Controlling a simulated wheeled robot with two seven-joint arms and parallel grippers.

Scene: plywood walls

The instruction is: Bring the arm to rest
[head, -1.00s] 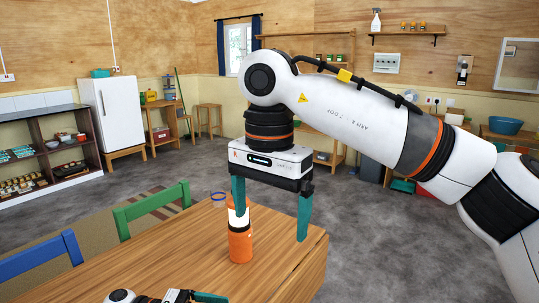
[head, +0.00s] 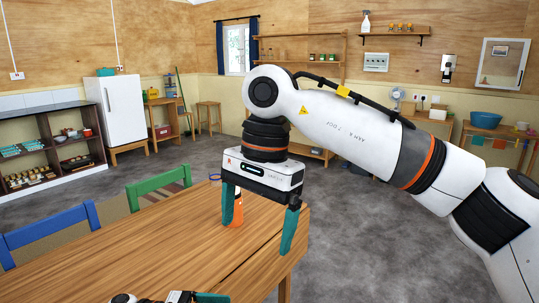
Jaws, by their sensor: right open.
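My right arm comes in from the right, and its gripper (head: 259,228) points down over the right end of the wooden table (head: 170,252). Its two green fingers are wide apart with nothing held between them. I cannot tell the distance between finger and bottle. A small part of my left gripper (head: 195,297) shows at the bottom edge; its fingertips are mostly cut off.
A green chair (head: 158,185) and a blue chair (head: 48,228) stand along the table's far side. A blue ring (head: 214,177) shows near the table's far edge. A shelf unit (head: 50,150) and a white fridge (head: 122,110) stand at the left. Grey floor (head: 345,220) is clear right of the table.

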